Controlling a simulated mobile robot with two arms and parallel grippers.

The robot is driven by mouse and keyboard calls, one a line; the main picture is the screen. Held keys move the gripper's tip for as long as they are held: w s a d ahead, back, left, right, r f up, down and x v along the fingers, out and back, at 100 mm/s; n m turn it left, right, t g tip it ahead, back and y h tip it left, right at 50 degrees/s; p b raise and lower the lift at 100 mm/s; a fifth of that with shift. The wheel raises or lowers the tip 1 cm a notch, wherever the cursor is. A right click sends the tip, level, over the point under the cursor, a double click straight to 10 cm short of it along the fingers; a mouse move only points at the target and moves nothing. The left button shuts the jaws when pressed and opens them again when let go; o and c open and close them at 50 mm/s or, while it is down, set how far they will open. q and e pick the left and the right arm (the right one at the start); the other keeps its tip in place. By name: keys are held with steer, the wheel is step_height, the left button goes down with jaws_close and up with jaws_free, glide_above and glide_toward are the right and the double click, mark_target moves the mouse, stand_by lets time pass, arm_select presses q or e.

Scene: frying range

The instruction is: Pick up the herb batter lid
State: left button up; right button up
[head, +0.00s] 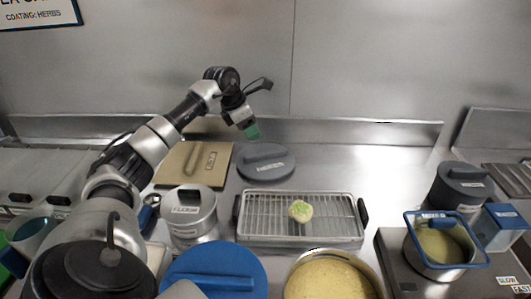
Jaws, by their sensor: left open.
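A round grey lid (266,162) with a raised handle lies flat on the steel counter behind the wire rack. Its small label appears to read HERBS. My left gripper (257,108) is open and empty, with a green pad showing on its lower finger. It is up in front of the back wall, above and slightly left of the grey lid, apart from it. My right gripper is not in view.
A tan square lid (213,160) lies left of the grey lid. A labelled metal canister (190,215), a wire rack (265,224) bearing a green-topped food piece (300,211), a blue lid (213,277) and a batter pot (330,280) stand nearer. Counter right of the grey lid is clear.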

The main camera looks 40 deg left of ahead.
mark_target(265, 152)
arm_select(q)
steer(key=shift+w+d+f, duration=0.1)
steer(key=shift+d+f, duration=0.1)
steer(key=shift+f, duration=0.15)
steer(key=p+x, duration=0.2)
steer(key=x, duration=0.6)
steer(key=shift+w+d+f, duration=0.15)
steer(key=shift+w+f, duration=0.15)
steer(key=shift+w, duration=0.05)
steer(key=shift+w+f, duration=0.15)
steer(key=shift+f, duration=0.15)
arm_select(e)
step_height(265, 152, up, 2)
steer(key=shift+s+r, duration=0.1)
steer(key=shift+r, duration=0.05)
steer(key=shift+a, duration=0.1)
arm_select(q)
steer(key=shift+c, duration=0.2)
jaws_close()
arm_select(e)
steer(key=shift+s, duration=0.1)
